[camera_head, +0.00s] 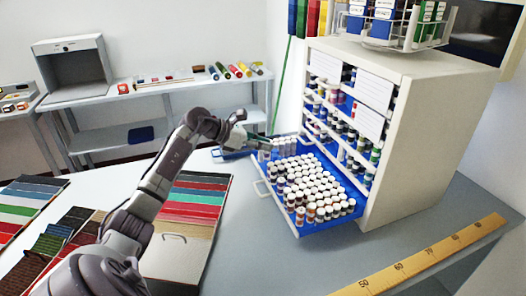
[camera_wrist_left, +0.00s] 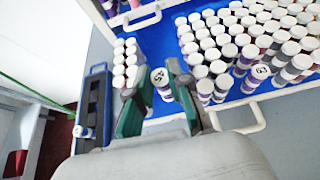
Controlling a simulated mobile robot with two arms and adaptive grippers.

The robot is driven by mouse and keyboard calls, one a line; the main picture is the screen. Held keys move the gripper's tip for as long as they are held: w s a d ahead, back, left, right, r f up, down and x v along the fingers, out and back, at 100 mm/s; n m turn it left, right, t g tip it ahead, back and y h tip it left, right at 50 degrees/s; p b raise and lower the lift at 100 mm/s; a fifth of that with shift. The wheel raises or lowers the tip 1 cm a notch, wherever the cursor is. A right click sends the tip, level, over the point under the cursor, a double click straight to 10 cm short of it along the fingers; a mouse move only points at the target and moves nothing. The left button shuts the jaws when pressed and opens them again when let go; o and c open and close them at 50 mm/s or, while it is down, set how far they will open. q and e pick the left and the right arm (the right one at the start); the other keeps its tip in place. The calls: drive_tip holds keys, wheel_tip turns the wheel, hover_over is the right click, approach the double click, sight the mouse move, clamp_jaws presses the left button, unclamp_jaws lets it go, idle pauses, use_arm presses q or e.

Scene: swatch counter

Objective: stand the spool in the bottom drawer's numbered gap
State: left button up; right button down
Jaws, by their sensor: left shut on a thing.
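My left gripper (camera_head: 266,144) is at the back left edge of the open blue bottom drawer (camera_head: 345,222). In the left wrist view its two dark green fingers (camera_wrist_left: 158,98) are shut on a spool (camera_wrist_left: 161,79) with a white top bearing a dark number, hard to read. The held spool looks upright. Rows of white-topped spools fill much of the drawer (camera_wrist_left: 160,45); one top shows 63 (camera_wrist_left: 261,72). A bare blue strip lies between a small group at the left and the main block. I cannot make out a numbered gap. My right gripper is not in view.
The white cabinet (camera_head: 428,140) rises behind the drawer with spool-filled shelves. A blue tray (camera_wrist_left: 97,72) stands left of the drawer. Fabric swatches (camera_head: 196,195) lie on the counter to the left, and a yellow ruler (camera_head: 425,262) lies in front. Grey counter between is clear.

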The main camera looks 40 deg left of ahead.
use_arm(q)
wheel_tip(320, 180, down, 4)
drive_tip(key=shift+p, duration=0.7)
drive_tip(key=shift+f, duration=0.2)
drive_tip(key=o, duration=0.5)
drive_tip(key=shift+r, duration=0.15)
drive_tip(key=shift+s+a, duration=0.1)
drive_tip(key=shift+b+v, duration=1.85)
drive_tip(key=shift+v, duration=4.05)
